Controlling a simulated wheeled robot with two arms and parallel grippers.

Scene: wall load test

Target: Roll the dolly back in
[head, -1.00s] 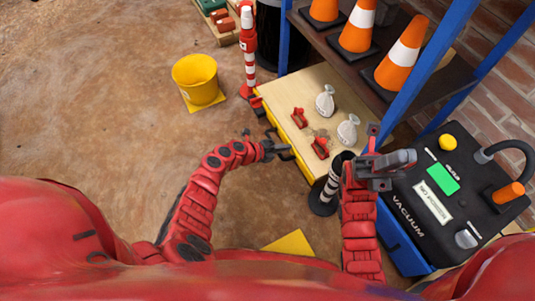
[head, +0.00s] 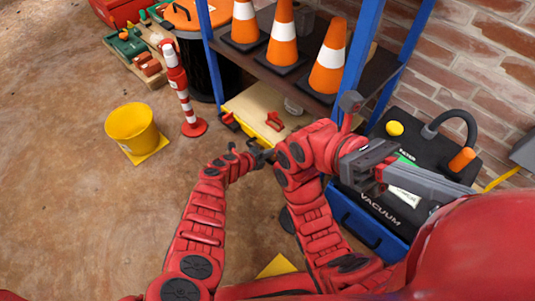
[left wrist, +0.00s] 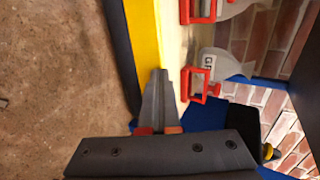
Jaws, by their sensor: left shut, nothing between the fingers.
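The dolly (head: 243,102) has a pale wooden top and a yellow front edge. It sits low under the shelf, partly covered by it and my arms. Red clamps (head: 273,121) and a pale bag (head: 293,106) are on it. In the left wrist view its yellow edge (left wrist: 147,35) runs beside a dark bar (left wrist: 121,60). My left gripper (head: 262,156) is shut and empty at the dolly's front edge; its fingers (left wrist: 161,92) show close against that edge, contact unclear. My right gripper (head: 425,182) is over the vacuum; its finger opening is unclear.
A shelf (head: 262,72) with blue posts carries orange cones (head: 328,70). A red-and-white post (head: 182,98) and a yellow bucket (head: 132,127) stand left. The black vacuum (head: 385,213) stands right, by the brick wall. The left floor is largely clear.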

